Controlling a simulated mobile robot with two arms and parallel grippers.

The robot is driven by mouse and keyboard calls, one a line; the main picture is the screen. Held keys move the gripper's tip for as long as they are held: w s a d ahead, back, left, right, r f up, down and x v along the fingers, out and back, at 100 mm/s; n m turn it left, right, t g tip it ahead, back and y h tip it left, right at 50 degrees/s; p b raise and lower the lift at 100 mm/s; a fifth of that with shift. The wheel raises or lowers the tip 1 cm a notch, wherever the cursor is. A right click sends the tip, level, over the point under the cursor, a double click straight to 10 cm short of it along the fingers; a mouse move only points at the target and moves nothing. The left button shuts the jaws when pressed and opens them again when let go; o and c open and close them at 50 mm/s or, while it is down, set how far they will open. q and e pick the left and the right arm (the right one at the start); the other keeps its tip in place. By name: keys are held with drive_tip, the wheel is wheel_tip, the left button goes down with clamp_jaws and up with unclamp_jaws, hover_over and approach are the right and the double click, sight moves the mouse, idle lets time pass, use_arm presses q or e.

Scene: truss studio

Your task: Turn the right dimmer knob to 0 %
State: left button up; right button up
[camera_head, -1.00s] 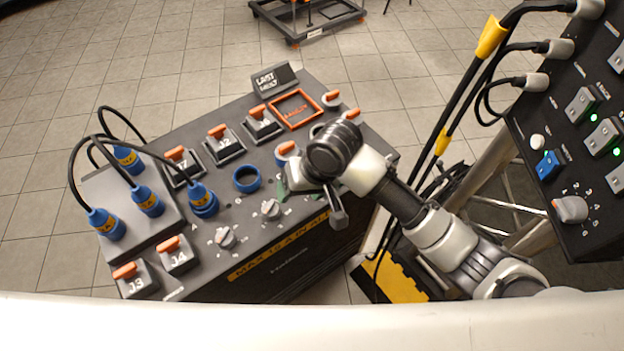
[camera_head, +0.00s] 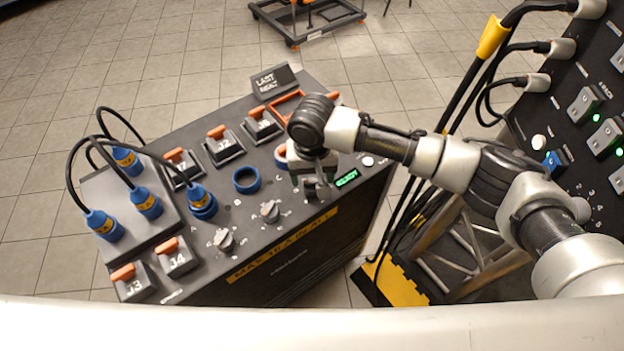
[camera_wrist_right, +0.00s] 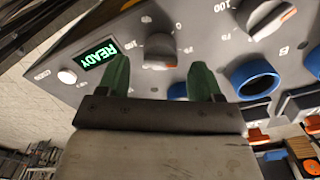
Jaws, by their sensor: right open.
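The right dimmer knob (camera_wrist_right: 158,46) is a round grey knob with an orange mark. In the right wrist view it shows between and beyond my open green fingertips (camera_wrist_right: 161,72). A "0" is printed near its upper right; its orange mark is on the lower side, away from that "0". I cannot tell whether the fingers touch it. In the head view my right gripper (camera_head: 316,188) hangs over the console's right end and hides this knob. The grey middle knob (camera_head: 270,211) and left knob (camera_head: 226,240) are clear of it. My left gripper is not in view.
A green READY display (camera_head: 346,179) and a white button (camera_head: 368,161) lie right of the gripper. A blue ring socket (camera_head: 247,179) is to its left. Cabled blue plugs (camera_head: 146,202) stand at the console's left. A switch rack (camera_head: 590,130) stands at right.

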sight(312, 185)
drive_tip(key=shift+f, duration=1.5)
drive_tip(key=shift+c, duration=0.3)
drive_tip(key=c, duration=0.9)
drive_tip(key=shift+o, duration=0.2)
drive_tip(key=shift+r+n+p, duration=0.2)
drive_tip(key=shift+n+p, duration=0.7)
drive_tip(key=shift+p, duration=0.15)
drive_tip(key=n+p, duration=0.2)
drive_tip(key=shift+n, duration=0.3)
drive_tip(key=n+p, duration=0.2)
drive_tip(key=n, duration=0.1)
drive_tip(key=shift+n, duration=0.3)
drive_tip(key=shift+f+n+p, duration=0.15)
drive_tip(key=shift+n+p, duration=0.5)
drive_tip(key=shift+n, duration=1.25)
